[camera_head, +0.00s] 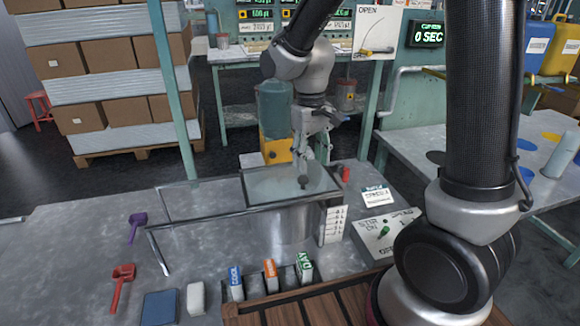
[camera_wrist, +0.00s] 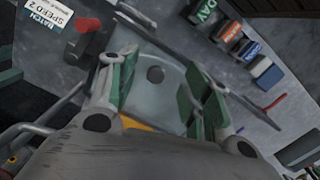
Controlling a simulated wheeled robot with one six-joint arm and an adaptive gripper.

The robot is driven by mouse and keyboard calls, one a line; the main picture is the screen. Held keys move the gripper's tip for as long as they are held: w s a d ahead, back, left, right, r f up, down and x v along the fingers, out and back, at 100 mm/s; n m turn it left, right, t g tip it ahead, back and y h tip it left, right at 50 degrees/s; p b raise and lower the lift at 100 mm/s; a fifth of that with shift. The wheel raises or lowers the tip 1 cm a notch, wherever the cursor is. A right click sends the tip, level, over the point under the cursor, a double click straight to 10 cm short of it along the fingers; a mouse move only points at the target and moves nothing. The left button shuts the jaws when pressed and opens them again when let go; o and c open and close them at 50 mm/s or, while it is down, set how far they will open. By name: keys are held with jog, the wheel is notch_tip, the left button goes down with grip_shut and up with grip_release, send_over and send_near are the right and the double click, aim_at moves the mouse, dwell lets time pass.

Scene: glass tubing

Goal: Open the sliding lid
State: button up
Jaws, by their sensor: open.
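The sliding lid (camera_head: 268,186) is a clear glass panel with a dark frame, lying on rails over a round metal vessel (camera_head: 290,222). It covers the vessel at the right end of the rails. My gripper (camera_head: 303,160) is just above the knob, pointing down. The exact height gap is hard to tell.
Empty rails (camera_head: 200,211) run left from the lid over the grey table. A red knob (camera_head: 346,174) and a small sign (camera_head: 376,197) are right of the lid. A control box (camera_head: 385,233) is at front right. Coloured blocks (camera_head: 270,273) and scoops (camera_head: 123,285) lie in front.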

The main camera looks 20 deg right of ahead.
aim_at(303, 178)
jog(key=shift+w+a+r+t, duration=0.15)
jog(key=shift+w+a, duration=0.1)
jog(key=shift+w, duration=0.4)
jog(key=shift+w+a+r+t, duration=0.15)
jog(key=shift+w+a, duration=0.05)
jog(key=shift+w, duration=0.4)
jog(key=shift+w+a+f, duration=0.1)
jog(key=shift+w+f, duration=0.05)
notch_tip(303, 178, down, 7)
jog(key=shift+f, duration=0.15)
grip_shut()
